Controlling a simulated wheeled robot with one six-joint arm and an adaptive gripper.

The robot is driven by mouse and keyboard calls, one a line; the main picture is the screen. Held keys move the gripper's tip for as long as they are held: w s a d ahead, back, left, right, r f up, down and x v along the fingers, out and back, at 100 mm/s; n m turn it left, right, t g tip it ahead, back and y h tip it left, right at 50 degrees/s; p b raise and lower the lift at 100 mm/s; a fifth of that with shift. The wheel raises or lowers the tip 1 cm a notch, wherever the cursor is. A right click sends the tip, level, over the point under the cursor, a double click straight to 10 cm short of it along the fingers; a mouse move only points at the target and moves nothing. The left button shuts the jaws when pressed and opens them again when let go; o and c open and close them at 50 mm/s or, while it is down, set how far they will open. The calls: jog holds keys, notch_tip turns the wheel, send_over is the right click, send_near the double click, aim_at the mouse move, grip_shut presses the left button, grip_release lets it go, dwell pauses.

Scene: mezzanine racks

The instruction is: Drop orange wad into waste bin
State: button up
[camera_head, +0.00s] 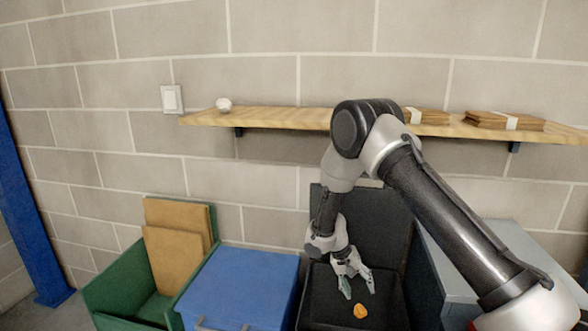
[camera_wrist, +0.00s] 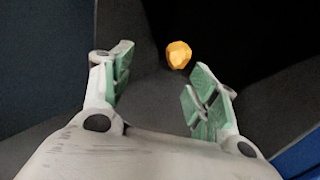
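The orange wad (camera_head: 360,311) shows in the head view inside the black waste bin (camera_head: 322,298), just below and to the right of my fingertips. In the wrist view the orange wad (camera_wrist: 178,55) is beyond the fingertips, between them and nearer the right one, apart from both. My gripper (camera_head: 358,286) points down into the bin's opening. In the wrist view my gripper (camera_wrist: 158,85) is open and its fingers hold nothing. I cannot tell whether the wad is falling or resting on the bin's bottom.
A blue lidded box (camera_head: 240,285) and a green crate (camera_head: 130,275) with brown boards stand left of the bin. A grey box (camera_head: 505,245) stands right. A wooden wall shelf (camera_head: 285,119) above holds a white crumpled ball (camera_head: 224,104) and brown bundles (camera_head: 505,120).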

jog(key=v, duration=1.2)
jog(key=shift+d+r, duration=0.1)
